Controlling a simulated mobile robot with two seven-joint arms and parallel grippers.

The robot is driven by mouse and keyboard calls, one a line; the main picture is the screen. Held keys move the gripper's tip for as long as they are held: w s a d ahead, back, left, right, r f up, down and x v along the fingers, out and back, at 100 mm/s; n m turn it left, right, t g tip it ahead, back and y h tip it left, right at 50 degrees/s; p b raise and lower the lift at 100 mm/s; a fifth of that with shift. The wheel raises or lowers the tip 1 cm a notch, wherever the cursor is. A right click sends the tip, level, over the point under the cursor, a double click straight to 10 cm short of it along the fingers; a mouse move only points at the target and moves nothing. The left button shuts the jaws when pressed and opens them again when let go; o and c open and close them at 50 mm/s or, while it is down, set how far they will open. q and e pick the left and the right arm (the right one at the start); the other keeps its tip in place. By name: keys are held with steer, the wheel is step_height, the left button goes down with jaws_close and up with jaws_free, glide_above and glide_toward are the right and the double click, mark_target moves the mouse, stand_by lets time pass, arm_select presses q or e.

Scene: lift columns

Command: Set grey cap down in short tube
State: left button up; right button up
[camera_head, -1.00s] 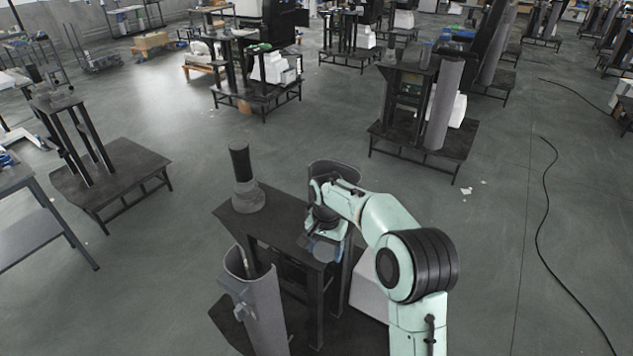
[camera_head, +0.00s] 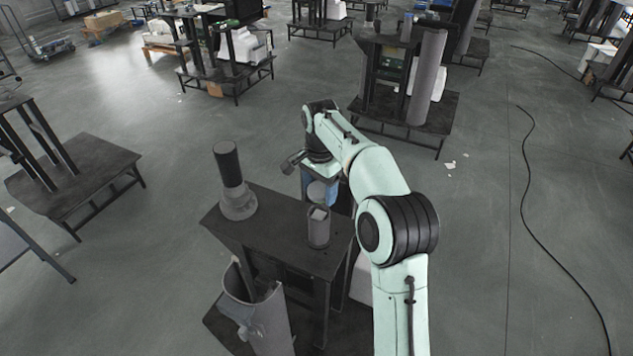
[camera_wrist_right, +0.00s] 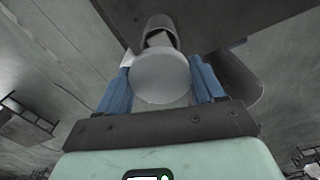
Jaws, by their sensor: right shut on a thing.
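The grey cap (camera_head: 317,192) is held between the blue fingers of my right gripper (camera_head: 320,187). In the right wrist view the cap (camera_wrist_right: 160,75) shows as a pale round disc between the fingers (camera_wrist_right: 162,90). The short tube (camera_head: 318,232) stands upright near the right corner of the dark table, with something pale in its mouth. In the wrist view the tube (camera_wrist_right: 158,22) shows just beyond the cap, which partly overlaps it. The cap appears apart from the tube; the exact gap is hard to judge. My left gripper is out of view.
A taller cylinder with a black upper part and wide grey foot (camera_head: 236,185) stands on the left of the dark table (camera_head: 275,225). A grey open bin (camera_head: 255,310) with long items stands in front. Other workstations stand farther off; the table's middle is clear.

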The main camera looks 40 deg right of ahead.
steer(key=shift+f, duration=2.35)
steer(key=shift+a, duration=0.1)
steer(key=shift+f, duration=0.65)
stand_by(0.9)
steer(key=o, duration=1.1)
steer(key=shift+r, duration=3.55)
